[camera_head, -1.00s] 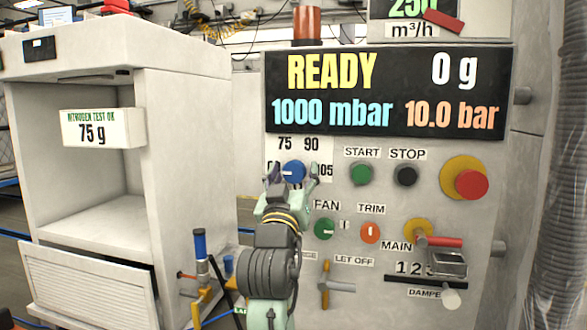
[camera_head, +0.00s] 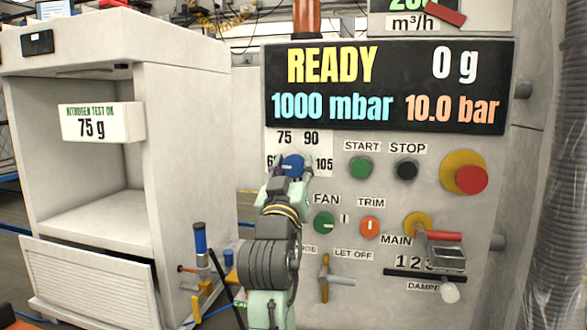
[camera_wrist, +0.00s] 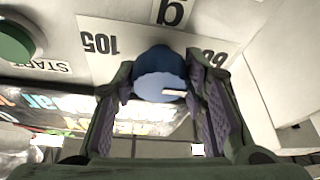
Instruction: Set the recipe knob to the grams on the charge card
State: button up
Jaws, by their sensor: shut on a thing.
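The recipe knob (camera_head: 291,163) is blue with a white pointer line, on the grey panel under the display. Its scale shows 75, 90, 105 and a partly hidden number starting with 6 at left. The pointer line lies toward the left, on the side of that hidden number. In the wrist view the knob (camera_wrist: 158,62) appears upside down between my fingers. My gripper (camera_head: 292,172) is shut on the knob, one finger on each side. The card (camera_head: 103,123) on the white cabinet reads "NITROGEN TEST OK 75 g".
The display (camera_head: 390,87) reads READY, 0 g, 1000 mbar, 10.0 bar. Near the knob are the green START button (camera_head: 361,167), black STOP button (camera_head: 406,168), green FAN knob (camera_head: 325,222) and orange TRIM knob (camera_head: 369,227). A red stop button (camera_head: 471,179) is further right.

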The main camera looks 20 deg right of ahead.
jog(key=shift+a+m+h, duration=0.1)
jog(key=shift+m+h, duration=0.3)
jog(key=shift+m, duration=0.2)
jog(key=shift+c, duration=0.4)
jog(key=shift+f+m+g+b, duration=0.1)
jog(key=shift+m+g+b, duration=0.2)
jog(key=shift+m+b, duration=0.1)
jog(key=m+g+h+b, duration=0.1)
jog(key=m, duration=0.2)
jog(key=m+h+b, duration=0.1)
jog(key=m, duration=0.2)
jog(key=shift+g+h, duration=0.4)
jog(key=m+g, duration=0.1)
jog(key=m, duration=0.1)
jog(key=m+g+h+b, duration=0.1)
jog(key=m, duration=0.2)
jog(key=shift+h, duration=0.3)
jog(key=shift+m+g+b, duration=0.45)
jog(key=shift+m+g, duration=0.55)
jog(key=shift+m, duration=0.9)
jog(key=o, duration=1.2)
jog(key=shift+c, duration=0.2)
